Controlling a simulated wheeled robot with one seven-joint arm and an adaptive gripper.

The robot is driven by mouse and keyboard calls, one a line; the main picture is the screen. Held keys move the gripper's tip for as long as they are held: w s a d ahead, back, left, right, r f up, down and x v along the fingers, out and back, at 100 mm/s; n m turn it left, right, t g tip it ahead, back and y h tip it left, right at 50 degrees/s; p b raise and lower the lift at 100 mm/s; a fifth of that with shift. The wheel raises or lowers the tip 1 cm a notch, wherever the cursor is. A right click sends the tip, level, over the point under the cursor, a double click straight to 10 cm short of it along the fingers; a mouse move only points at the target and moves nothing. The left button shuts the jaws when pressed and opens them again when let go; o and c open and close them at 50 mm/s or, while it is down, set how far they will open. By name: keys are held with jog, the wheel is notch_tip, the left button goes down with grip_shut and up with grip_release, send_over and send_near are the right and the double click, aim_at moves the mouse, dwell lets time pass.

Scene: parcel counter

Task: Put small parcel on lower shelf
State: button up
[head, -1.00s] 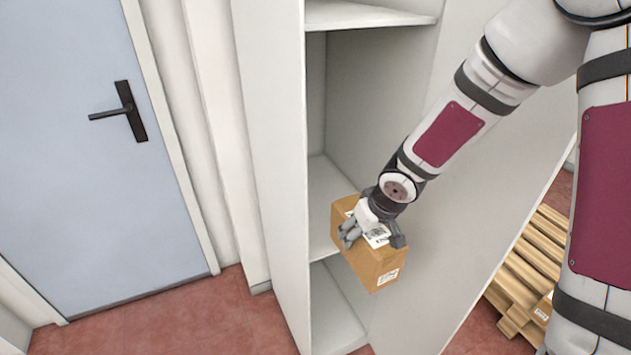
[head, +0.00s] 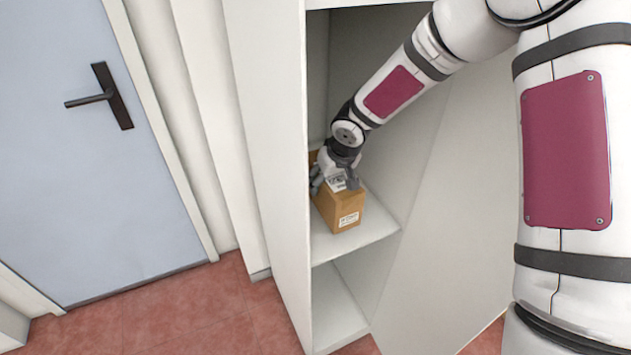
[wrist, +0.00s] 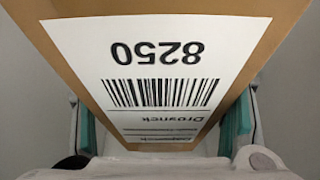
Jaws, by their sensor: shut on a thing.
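The small parcel (head: 340,207) is a brown cardboard box with white labels. In the head view it is inside the open cabinet, over the shelf board (head: 352,246) in the middle of the picture. I cannot tell whether its underside touches that board. My gripper (head: 334,184) is shut on the parcel from above, with fingers on both sides. In the wrist view the parcel (wrist: 160,20) fills the middle, its label reading 8250 upside down, between the teal finger pads. A lower compartment (head: 338,305) opens beneath the board.
The cabinet's left side panel (head: 262,150) stands close to the parcel's left. The right panel (head: 455,210) is farther off, with bare board between. A blue door (head: 90,170) with a black handle is at the left. The red floor (head: 200,315) is clear in front.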

jog(key=w+a, duration=0.1)
jog(key=w, duration=0.1)
jog(key=w+a, duration=0.1)
jog(key=a, duration=0.1)
jog(key=shift+w+a+f, duration=0.1)
jog(key=shift+w+f, duration=0.1)
jog(key=shift+w, duration=0.15)
jog(key=shift+f, duration=1.75)
jog(key=o, duration=1.8)
jog(key=shift+f, duration=0.1)
jog(key=p+v, duration=0.1)
jog(key=v, duration=1.1)
